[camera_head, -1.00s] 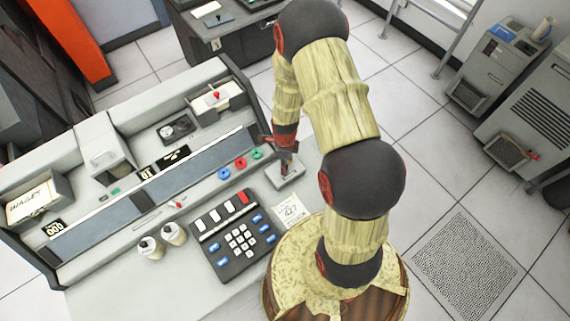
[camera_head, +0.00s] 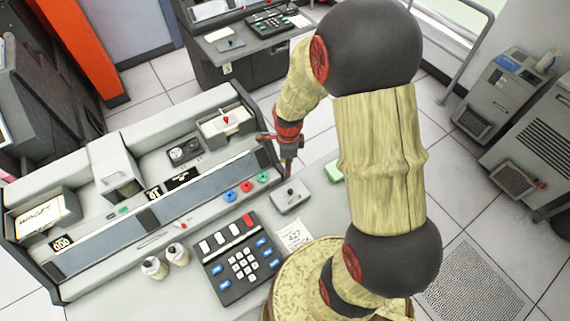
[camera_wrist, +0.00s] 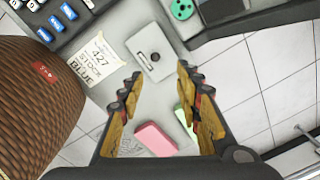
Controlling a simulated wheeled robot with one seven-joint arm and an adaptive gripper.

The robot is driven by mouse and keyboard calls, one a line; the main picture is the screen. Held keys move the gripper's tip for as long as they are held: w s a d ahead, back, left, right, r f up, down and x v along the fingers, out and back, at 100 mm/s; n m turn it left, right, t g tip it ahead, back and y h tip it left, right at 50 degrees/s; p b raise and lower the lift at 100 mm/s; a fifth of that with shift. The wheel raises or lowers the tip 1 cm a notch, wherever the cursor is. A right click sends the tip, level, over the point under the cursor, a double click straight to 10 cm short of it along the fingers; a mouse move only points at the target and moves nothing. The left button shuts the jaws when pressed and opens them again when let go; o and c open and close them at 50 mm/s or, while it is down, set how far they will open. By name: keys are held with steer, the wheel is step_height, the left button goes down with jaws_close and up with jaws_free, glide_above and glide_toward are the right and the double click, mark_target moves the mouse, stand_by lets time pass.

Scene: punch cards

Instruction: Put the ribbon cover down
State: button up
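The ribbon cover, a light grey plate with a dark round knob (camera_head: 291,196), lies flat on the right part of the pale desk top. In the wrist view the cover (camera_wrist: 146,62) lies beyond my fingertips, apart from them. My gripper (camera_head: 288,170) is above and just behind the cover in the head view. In the wrist view my gripper (camera_wrist: 160,82) is open, its fingers wide apart with nothing held between them.
A paper note reading 427 (camera_head: 294,237) and a keypad (camera_head: 240,262) lie beside the cover. A pink block (camera_wrist: 155,138) and a green block (camera_wrist: 187,122) lie close by under my fingers. Colored rings (camera_head: 247,187) sit on the console's edge.

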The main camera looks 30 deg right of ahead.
step_height(320, 180, up, 11)
steer(key=a+n+t, duration=0.1)
steer(key=a+n, duration=0.2)
steer(key=n, duration=0.3)
steer(key=s+a+r+n+t, duration=0.2)
steer(key=s+a+r+n, duration=0.2)
steer(key=s+r+n, duration=0.3)
steer(key=s+a+r+n+t, duration=0.2)
steer(key=s+a+r+n, duration=0.2)
steer(key=s+r+n, duration=0.3)
step_height(320, 180, up, 6)
steer(key=n, duration=0.3)
steer(key=shift+s+f+n, duration=0.15)
steer(key=shift+s+n, duration=0.2)
steer(key=shift+n, duration=0.05)
steer(key=shift+s, duration=0.1)
